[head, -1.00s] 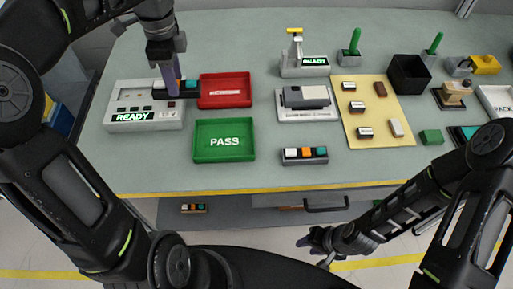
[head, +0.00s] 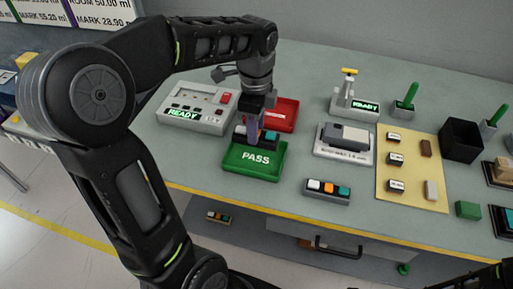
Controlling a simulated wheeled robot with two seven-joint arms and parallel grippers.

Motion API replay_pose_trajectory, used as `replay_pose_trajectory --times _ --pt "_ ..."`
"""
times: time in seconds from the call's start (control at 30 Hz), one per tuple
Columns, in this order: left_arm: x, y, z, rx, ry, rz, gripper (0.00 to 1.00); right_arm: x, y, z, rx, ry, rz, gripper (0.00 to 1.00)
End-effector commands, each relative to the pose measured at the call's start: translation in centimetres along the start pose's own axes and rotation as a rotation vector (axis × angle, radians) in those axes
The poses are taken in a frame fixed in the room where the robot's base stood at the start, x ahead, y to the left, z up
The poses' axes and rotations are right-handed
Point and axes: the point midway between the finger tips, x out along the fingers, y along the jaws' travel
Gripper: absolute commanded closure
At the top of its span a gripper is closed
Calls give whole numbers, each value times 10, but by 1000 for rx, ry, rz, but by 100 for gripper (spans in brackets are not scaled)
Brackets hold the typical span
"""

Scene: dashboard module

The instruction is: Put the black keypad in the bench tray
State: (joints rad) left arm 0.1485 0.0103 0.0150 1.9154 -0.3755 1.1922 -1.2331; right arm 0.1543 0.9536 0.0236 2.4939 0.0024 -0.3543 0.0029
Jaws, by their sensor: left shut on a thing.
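My left gripper (head: 257,128) reaches down from above and is shut on the black keypad (head: 271,136), a dark block with coloured buttons; the fingers hide part of it. The keypad is over the back part of the green tray (head: 252,165) marked PASS; whether it touches the tray floor cannot be told. The red tray (head: 290,113) is just behind, partly hidden by my gripper. No tray carries the words "bench tray". My right gripper is out of view; only part of its arm shows at the bottom right corner.
A grey unit reading READY (head: 199,109) stands left of the trays. A grey keypad (head: 328,191) lies near the front edge. A scale-like device (head: 345,141), a yellow mat (head: 411,180) with small blocks and a black box (head: 461,139) are to the right.

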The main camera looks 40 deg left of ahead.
Motion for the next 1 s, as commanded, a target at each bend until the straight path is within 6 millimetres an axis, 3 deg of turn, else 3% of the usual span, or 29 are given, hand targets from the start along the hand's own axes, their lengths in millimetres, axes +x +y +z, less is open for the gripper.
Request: replay_pose_trajectory --times 0.2,0.53,0.8,1.0 --pt "30 0 0 -1 1 0 100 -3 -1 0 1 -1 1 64" --pt "33 0 0 -1 0 0 100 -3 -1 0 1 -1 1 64" --pt "65 0 0 -1 0 2 100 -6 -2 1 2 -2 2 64" --pt "68 0 0 -1 1 -1 100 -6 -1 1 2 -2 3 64"
